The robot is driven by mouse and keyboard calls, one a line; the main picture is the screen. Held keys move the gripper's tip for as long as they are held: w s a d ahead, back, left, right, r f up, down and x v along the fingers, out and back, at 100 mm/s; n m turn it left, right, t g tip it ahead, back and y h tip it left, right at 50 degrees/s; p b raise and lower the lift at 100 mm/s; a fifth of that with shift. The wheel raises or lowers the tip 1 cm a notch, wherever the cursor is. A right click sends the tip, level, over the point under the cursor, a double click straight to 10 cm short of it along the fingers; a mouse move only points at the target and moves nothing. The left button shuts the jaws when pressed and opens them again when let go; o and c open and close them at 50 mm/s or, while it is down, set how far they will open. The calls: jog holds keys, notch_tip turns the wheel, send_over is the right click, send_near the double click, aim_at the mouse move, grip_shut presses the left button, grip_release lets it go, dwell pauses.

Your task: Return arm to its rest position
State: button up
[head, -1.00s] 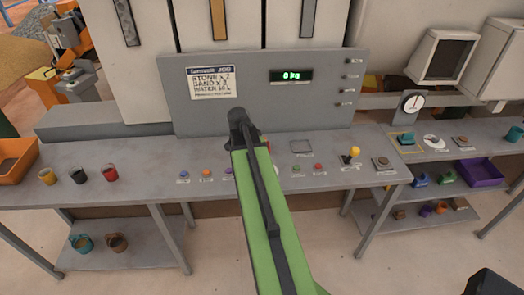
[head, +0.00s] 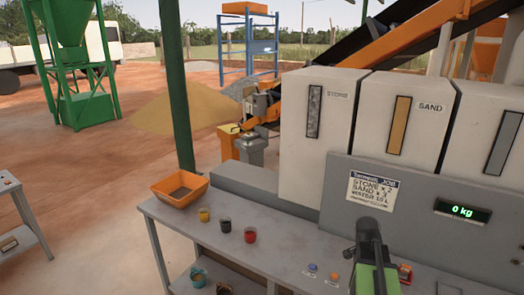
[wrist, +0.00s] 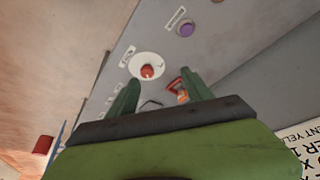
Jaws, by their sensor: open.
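My arm (head: 374,265), green with a dark joint at its top, stands at the lower right of the head view, over the bench and in front of the grey panel. My gripper (wrist: 160,90) shows in the wrist view, with two green fingers apart. I see nothing held between them. A red button on a white disc (wrist: 148,72) appears beyond the fingers. A small orange-red thing is partly hidden by the right finger. I cannot make out my gripper in the head view.
The bench (head: 270,244) carries an orange tray (head: 180,189) and yellow, black and red cups (head: 250,235). Behind are white hoppers (head: 318,150) and a panel with a display (head: 462,211) reading 0 kg. A purple button (wrist: 186,29) shows in the wrist view. Open ground lies left.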

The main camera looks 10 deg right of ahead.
jog(key=w+a+f+n+y+b, duration=0.1)
jog(key=w+a+f+n, duration=0.1)
jog(key=a, duration=0.6)
jog(key=w+a+f+n+b, duration=0.1)
jog(key=w+a+f, duration=0.15)
jog(key=a, duration=0.45)
jog(key=s+a+f+n+y+b, duration=0.1)
jog(key=s+a+n, duration=0.1)
jog(key=a+n, duration=0.4)
jog(key=s+a+f+n+y+b, duration=0.1)
jog(key=s+a+n+y, duration=0.1)
jog(key=a+n, duration=0.5)
jog(key=s+a, duration=0.1)
jog(key=a, duration=0.4)
jog(key=shift+a+f+g, duration=0.3)
jog(key=shift+f+g, duration=0.05)
jog(key=shift+g, duration=0.05)
